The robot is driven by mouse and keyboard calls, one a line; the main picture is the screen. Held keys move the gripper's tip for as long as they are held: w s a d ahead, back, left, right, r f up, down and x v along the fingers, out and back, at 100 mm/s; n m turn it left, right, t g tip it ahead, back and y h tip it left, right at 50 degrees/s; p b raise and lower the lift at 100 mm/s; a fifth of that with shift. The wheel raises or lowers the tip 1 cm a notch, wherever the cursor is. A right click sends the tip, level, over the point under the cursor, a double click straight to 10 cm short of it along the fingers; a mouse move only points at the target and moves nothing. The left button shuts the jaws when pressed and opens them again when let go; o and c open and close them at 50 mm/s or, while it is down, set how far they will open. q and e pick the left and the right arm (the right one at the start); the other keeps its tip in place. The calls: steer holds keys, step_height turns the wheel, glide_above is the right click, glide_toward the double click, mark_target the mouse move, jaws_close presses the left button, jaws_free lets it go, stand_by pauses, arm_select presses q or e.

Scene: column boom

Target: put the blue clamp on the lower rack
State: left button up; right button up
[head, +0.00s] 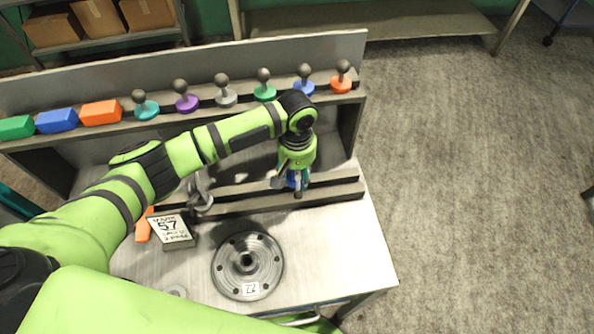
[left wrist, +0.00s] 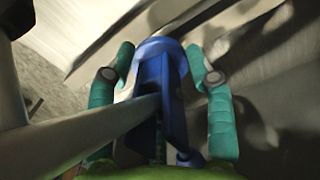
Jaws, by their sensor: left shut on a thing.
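The blue clamp (left wrist: 153,70) is between the teal fingers of my left gripper (left wrist: 160,88) in the left wrist view. In the head view my left gripper (head: 292,178) points down and is shut on the clamp, whose blue part (head: 293,182) shows only in small pieces. The lower rack (head: 240,197) is a pair of long grey rails on the workbench, below the upper shelf. The gripper and clamp appear over its right part. I cannot tell whether the clamp touches the rails. My right gripper is not in view.
A grey clamp (head: 201,193) stands at the rack's left part. The upper shelf (head: 350,97) holds several coloured knobs and blocks. The bench's right front (head: 350,245) is clear.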

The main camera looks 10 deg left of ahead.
arm_select(q)
steer(key=shift+f, duration=0.4)
steer(key=shift+f+b, duration=0.3)
steer(key=shift+f, duration=0.05)
steer(key=shift+f, duration=0.35)
steer(key=shift+f+b, duration=0.7)
steer(key=shift+f, duration=0.5)
steer(key=o, duration=0.9)
steer(key=shift+r, duration=0.1)
